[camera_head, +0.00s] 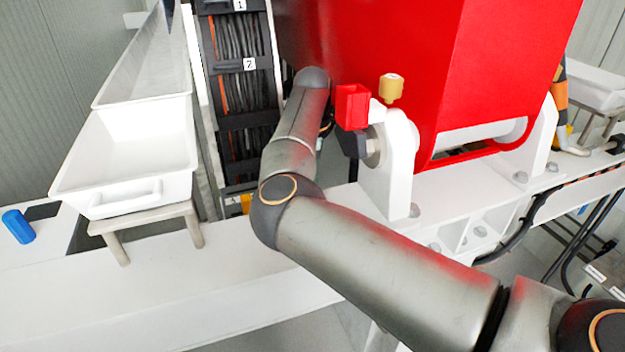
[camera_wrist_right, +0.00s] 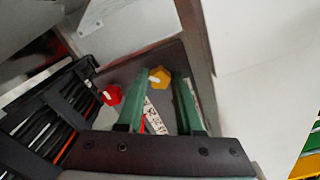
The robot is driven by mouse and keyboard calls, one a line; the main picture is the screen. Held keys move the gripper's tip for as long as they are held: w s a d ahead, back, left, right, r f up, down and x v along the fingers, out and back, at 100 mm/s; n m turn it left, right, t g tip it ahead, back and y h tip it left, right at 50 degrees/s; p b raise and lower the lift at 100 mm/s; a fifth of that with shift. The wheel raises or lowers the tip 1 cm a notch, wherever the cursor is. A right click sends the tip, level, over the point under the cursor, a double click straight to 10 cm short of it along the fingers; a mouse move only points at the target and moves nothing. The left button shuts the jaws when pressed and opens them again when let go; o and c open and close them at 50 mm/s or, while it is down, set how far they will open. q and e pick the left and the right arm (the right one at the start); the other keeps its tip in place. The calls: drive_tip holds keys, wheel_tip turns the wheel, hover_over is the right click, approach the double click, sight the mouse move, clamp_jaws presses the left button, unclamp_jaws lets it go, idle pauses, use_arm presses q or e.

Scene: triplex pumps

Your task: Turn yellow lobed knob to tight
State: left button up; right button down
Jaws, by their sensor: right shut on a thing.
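The yellow lobed knob (camera_wrist_right: 159,77) shows in the right wrist view, with a pale mark on its face. My right gripper (camera_wrist_right: 164,82) has its two green fingers around it, shut on the knob at the fingertips. A red knob (camera_wrist_right: 112,95) sits just left of the fingers. A white label strip with dark marks (camera_wrist_right: 153,116) lies behind, between the fingers. In the head view my right arm reaches up and left, and its gripper and the yellow lobed knob are hidden. My left gripper is in neither view.
A large red housing (camera_head: 400,50) and its white bracket (camera_head: 388,175) stand close beside my right arm. A cable tray (camera_head: 238,90) runs behind it. White bins (camera_head: 125,165) stand at left, and a blue object (camera_head: 18,226) lies on the white beam.

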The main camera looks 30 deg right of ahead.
drive_tip(key=c, duration=0.6)
unclamp_jaws()
drive_tip(key=shift+o, duration=0.2)
drive_tip(key=shift+r, duration=0.1)
wheel_tip(320, 180, up, 12)
drive_tip(key=shift+r, duration=0.15)
drive_tip(key=shift+c, duration=0.2)
